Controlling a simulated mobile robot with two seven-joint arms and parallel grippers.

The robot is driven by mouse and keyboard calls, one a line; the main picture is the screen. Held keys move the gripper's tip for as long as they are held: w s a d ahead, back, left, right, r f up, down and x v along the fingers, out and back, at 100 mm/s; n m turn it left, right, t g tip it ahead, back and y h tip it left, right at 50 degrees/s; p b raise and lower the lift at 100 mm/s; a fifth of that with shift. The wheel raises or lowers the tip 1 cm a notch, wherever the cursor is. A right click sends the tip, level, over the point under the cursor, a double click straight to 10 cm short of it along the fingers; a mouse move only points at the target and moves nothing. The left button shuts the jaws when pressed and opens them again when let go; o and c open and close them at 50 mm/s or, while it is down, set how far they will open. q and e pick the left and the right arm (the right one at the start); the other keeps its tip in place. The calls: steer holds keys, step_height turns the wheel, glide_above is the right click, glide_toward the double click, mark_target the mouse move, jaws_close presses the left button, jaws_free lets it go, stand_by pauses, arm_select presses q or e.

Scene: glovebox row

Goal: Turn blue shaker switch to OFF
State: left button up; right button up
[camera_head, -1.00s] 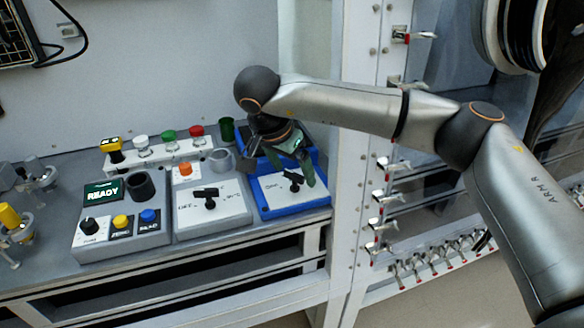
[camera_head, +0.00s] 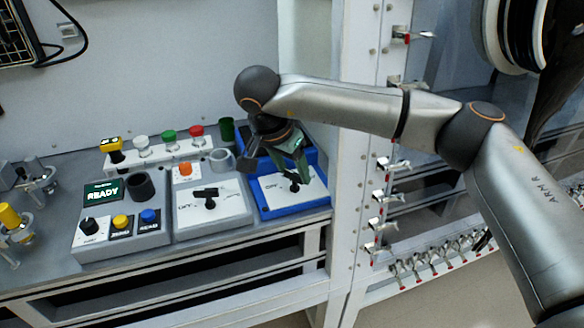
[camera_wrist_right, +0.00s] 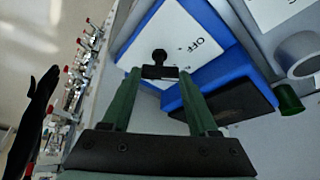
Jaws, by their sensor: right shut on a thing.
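The blue shaker (camera_head: 262,207) has a white top panel and a black switch (camera_head: 295,187). In the right wrist view the black switch (camera_wrist_right: 160,70) lies between the two green fingertips of my right gripper (camera_wrist_right: 160,75), which is shut on it. In the head view my right gripper (camera_head: 299,176) reaches down onto the switch from behind. The printed OFF label (camera_wrist_right: 206,47) is beside the switch on the white panel, clear of the fingers. The fingers partly cover the switch, so its exact pointing is hard to tell. My left gripper is not in view.
A grey device (camera_head: 235,222) with its own black switch stands close to the left. Further left is a box with a READY display (camera_head: 102,192). A green cup (camera_head: 227,128) stands behind. A white frame post (camera_head: 350,200) rises close to the right.

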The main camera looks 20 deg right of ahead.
steer(key=n+y, duration=0.1)
steer(key=n, duration=0.3)
steer(key=shift+s+d+t, duration=0.1)
steer(key=shift+s+t, duration=0.05)
steer(key=shift+t, duration=0.25)
steer(key=shift+n+y, duration=0.3)
steer(key=shift+n, duration=0.3)
steer(key=o, duration=1.4)
steer(key=v, duration=1.2)
steer(key=shift+s+r, duration=0.2)
steer(key=shift+s, duration=0.1)
